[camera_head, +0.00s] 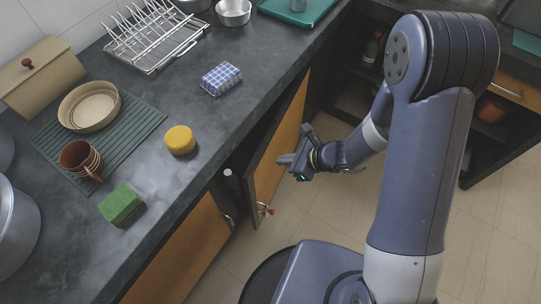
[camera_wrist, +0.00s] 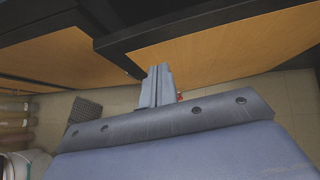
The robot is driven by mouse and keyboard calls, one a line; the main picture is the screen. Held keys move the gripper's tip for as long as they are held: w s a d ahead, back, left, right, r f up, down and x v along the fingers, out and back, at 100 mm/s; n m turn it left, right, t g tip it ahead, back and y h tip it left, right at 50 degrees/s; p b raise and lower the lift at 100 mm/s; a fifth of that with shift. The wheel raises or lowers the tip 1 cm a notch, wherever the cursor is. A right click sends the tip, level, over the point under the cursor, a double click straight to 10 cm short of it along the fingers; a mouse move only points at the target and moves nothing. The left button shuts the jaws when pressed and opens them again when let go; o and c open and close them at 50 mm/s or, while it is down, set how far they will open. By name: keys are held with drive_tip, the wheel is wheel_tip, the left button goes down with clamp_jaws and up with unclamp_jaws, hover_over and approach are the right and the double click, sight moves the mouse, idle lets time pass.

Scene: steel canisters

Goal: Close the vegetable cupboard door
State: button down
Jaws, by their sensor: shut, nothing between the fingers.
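A cupboard door (camera_head: 272,160) under the counter stands ajar, with an orange wood panel and a dark edge. A dark gap shows between it and the cabinet, with a pale-topped object (camera_head: 229,176) inside. A handle with a red tag (camera_head: 265,209) is low on the door near its free edge. My gripper (camera_head: 283,160) is shut and empty, in front of the door's outer face; I cannot tell whether it touches. In the wrist view my closed fingers (camera_wrist: 159,72) point toward the orange door panel (camera_wrist: 225,45). Nothing names this as the vegetable cupboard.
The dark counter (camera_head: 230,120) holds a blue checked packet (camera_head: 221,79), yellow round item (camera_head: 180,140), green sponge (camera_head: 121,204), striped cup (camera_head: 80,160), bowl (camera_head: 89,107) and dish rack (camera_head: 155,35). Open shelves stand at the right. The tiled floor (camera_head: 300,218) near the door is clear.

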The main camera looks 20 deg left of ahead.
sight(257, 153)
drive_tip(key=shift+a+f+p, duration=0.15)
drive_tip(key=shift+a, duration=1)
drive_tip(key=shift+a+f+p, duration=0.1)
drive_tip(key=shift+a+p, duration=0.05)
drive_tip(key=shift+a, duration=1)
drive_tip(key=a+b, duration=0.2)
drive_tip(key=a, duration=0.1)
drive_tip(key=shift+a+f+m+t, duration=0.15)
drive_tip(key=shift+a+m+t, duration=0.1)
drive_tip(key=shift+m+t, duration=0.15)
drive_tip(key=shift+s+a+b, duration=0.1)
drive_tip(key=shift+a+b, duration=0.2)
drive_tip(key=shift+a, duration=0.15)
drive_tip(key=shift+r, duration=0.2)
